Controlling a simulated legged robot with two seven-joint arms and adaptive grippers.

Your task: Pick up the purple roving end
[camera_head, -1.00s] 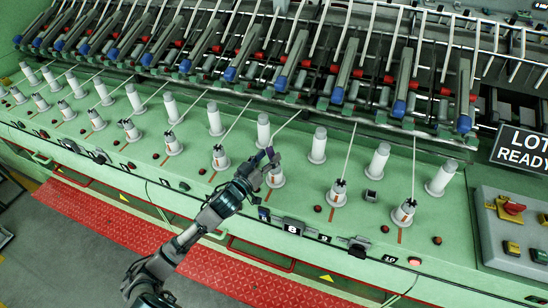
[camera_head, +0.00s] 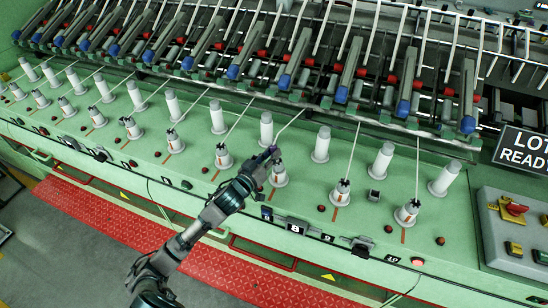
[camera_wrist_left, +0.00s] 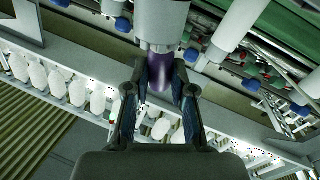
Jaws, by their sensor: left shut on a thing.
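The purple roving end (camera_wrist_left: 160,74) hangs below a pale cylinder (camera_wrist_left: 163,22) in the left wrist view, between the two fingers of my left gripper (camera_wrist_left: 159,84). The fingers are closed in on its sides. In the head view my left gripper (camera_head: 270,155) is at the front-row spindle (camera_head: 279,178) above label 8, and only a small purple spot shows at its tips. My right gripper is not in view.
White bobbins (camera_head: 266,130) stand in a row just behind the gripper, with more front-row spindles (camera_head: 340,192) on both sides. Blue-tipped arms (camera_head: 281,83) line the back. A grey control panel (camera_head: 515,235) is at the right.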

